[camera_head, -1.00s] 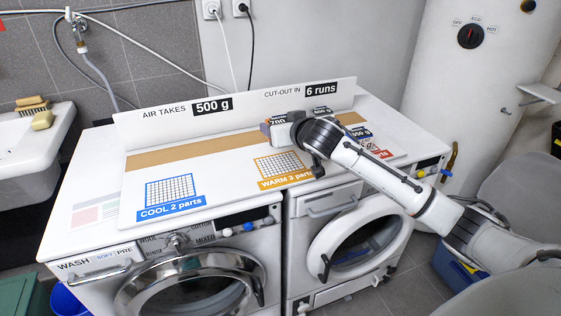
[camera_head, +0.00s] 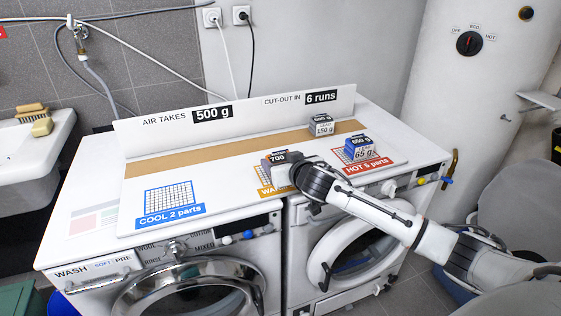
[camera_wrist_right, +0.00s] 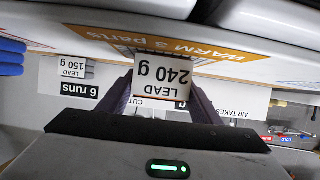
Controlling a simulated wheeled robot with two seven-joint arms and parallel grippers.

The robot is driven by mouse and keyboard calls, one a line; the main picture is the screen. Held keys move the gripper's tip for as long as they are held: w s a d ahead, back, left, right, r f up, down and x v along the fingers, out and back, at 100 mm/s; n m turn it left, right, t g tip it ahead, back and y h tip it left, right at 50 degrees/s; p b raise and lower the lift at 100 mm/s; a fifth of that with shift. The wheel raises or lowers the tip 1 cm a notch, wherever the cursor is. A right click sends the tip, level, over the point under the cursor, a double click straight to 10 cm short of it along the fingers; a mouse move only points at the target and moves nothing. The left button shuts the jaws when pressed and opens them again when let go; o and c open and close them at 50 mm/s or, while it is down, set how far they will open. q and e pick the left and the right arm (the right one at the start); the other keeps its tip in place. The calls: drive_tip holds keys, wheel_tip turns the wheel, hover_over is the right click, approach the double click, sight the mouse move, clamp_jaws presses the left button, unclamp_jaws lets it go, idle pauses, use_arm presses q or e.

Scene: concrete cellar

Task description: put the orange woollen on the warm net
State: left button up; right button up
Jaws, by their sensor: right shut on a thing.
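In the right wrist view a white label reading LEAD 240 g (camera_wrist_right: 160,77) faces the camera between the fingers (camera_wrist_right: 165,95). The block is over or on the orange warm net (camera_head: 262,178), which it and the gripper partly cover; I cannot tell whether it touches. The net's orange band, WARM 3 parts, also shows in the right wrist view (camera_wrist_right: 190,47). My left gripper is not in view.
A grey block (camera_head: 322,126) labelled LEAD 150 g stands on the tan strip at the back. A blue block (camera_head: 358,148) labelled LEAD 65 g stands on the red hot net (camera_head: 382,163). The blue cool net (camera_head: 169,197) is empty. An upright sign board (camera_head: 250,112) borders the back.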

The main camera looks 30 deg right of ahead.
drive_tip(key=o, duration=1.2)
drive_tip(key=shift+f, duration=0.1)
drive_tip(key=shift+r, duration=0.3)
drive_tip(key=shift+s+a, duration=0.1)
drive_tip(key=shift+s, duration=0.35)
drive_tip(key=v, duration=1.1)
drive_tip(key=s+a+f+n+g+y, duration=0.1)
drive_tip(key=s+a+f+n+y, duration=0.1)
drive_tip(key=s+a+f, duration=0.6)
drive_tip(key=s+a+f+n+g+y, duration=0.1)
drive_tip(key=s+a+f+g+y, duration=0.15)
drive_tip(key=f, duration=0.95)
drive_tip(key=shift+n+g+y, duration=0.45)
drive_tip(key=shift+n, duration=0.35)
drive_tip(key=s+a+f, duration=0.3)
drive_tip(key=s, duration=0.2)
drive_tip(key=s+a+f, duration=0.3)
drive_tip(key=s+a, duration=0.1)
drive_tip(key=s, duration=0.1)
drive_tip(key=s+a+f, duration=0.3)
drive_tip(key=s+f, duration=0.1)
drive_tip(key=s, duration=0.1)
drive_tip(key=shift+s+a, duration=0.15)
drive_tip(key=shift+a, duration=0.15)
